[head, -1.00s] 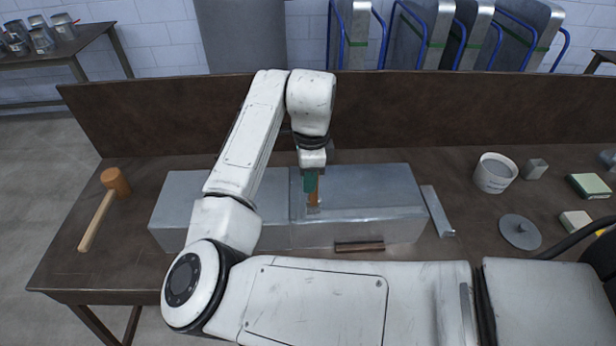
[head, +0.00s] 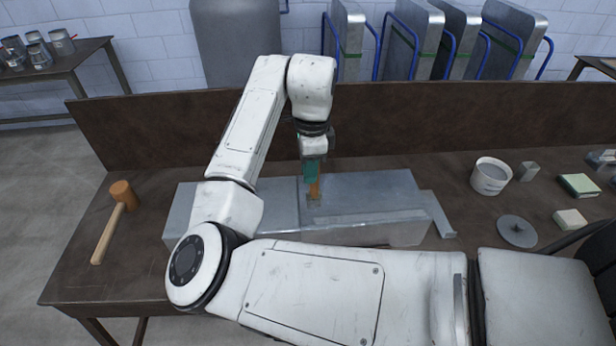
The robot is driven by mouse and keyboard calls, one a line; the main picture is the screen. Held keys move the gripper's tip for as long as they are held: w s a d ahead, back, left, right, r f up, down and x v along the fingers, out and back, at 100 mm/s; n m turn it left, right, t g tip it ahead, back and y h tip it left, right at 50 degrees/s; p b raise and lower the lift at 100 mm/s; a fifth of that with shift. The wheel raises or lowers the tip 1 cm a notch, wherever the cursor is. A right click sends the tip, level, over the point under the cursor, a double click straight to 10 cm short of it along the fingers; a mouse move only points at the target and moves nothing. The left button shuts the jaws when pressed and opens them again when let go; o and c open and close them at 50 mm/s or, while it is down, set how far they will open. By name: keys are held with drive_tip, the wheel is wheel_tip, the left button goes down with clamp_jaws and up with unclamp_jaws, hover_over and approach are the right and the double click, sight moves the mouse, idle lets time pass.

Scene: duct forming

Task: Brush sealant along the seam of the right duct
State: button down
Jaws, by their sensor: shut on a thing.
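Two grey sheet-metal ducts lie end to end on the brown bench. The right duct (head: 375,185) has a paler strip (head: 370,216) along its top near the front edge. The left duct (head: 275,195) is partly hidden by my arm. My gripper (head: 313,172) is over the left end of the right duct, pointing down. It is shut on a brush (head: 314,189) with an orange-brown body. The bristle end (head: 314,201) is at or just above the duct top near the strip's left end; I cannot tell if it touches.
A white bucket (head: 491,177) stands right of the ducts. A metal strip (head: 437,215) lies at the right duct's end. A grey disc (head: 517,231) and small blocks lie further right. A mallet (head: 115,220) lies at left. A brown backboard (head: 450,125) rises behind.

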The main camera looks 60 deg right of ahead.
drive_tip(key=shift+r, duration=1.25)
